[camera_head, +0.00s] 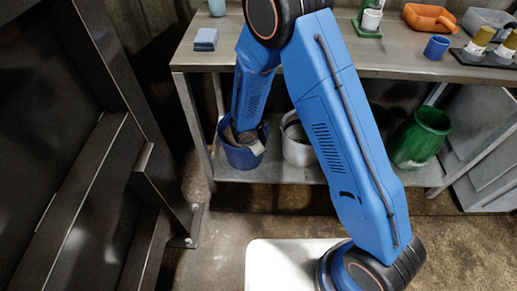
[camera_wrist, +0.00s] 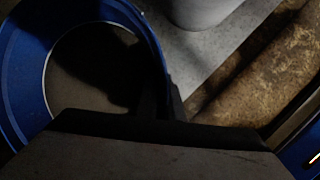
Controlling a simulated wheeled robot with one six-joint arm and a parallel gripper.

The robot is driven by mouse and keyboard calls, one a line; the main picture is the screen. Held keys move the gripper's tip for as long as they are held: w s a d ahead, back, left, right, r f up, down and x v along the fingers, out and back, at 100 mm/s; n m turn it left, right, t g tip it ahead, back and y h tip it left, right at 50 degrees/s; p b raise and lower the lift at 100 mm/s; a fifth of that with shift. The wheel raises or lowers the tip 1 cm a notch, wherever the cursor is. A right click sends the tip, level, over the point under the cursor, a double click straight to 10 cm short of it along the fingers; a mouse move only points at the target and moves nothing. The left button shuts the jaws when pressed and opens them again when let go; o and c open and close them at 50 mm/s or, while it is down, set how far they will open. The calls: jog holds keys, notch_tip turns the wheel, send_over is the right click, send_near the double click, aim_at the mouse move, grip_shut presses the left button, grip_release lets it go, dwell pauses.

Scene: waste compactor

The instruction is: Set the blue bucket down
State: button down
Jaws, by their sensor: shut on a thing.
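The blue bucket (camera_head: 238,158) is upright at the left end of the bench's lower shelf (camera_head: 310,174). I cannot tell whether its base touches the shelf. My gripper (camera_head: 250,140) reaches down to the bucket's right side, partly hidden by the arm. In the wrist view, the blue bucket (camera_wrist: 22,70) fills the left side, with its open top and dark inside showing. There my gripper (camera_wrist: 165,100) is shut on the bucket's rim.
A white bucket (camera_head: 297,150) stands close to the right of the blue one. A green bucket (camera_head: 421,138) is farther right on the shelf. The bench top (camera_head: 400,62) above holds a blue sponge (camera_head: 206,38) and cups. A dark metal frame (camera_head: 130,130) stands at left.

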jog(key=c, duration=1.9)
grip_release()
jog(key=v, duration=1.2)
jog(key=shift+s+d, duration=0.1)
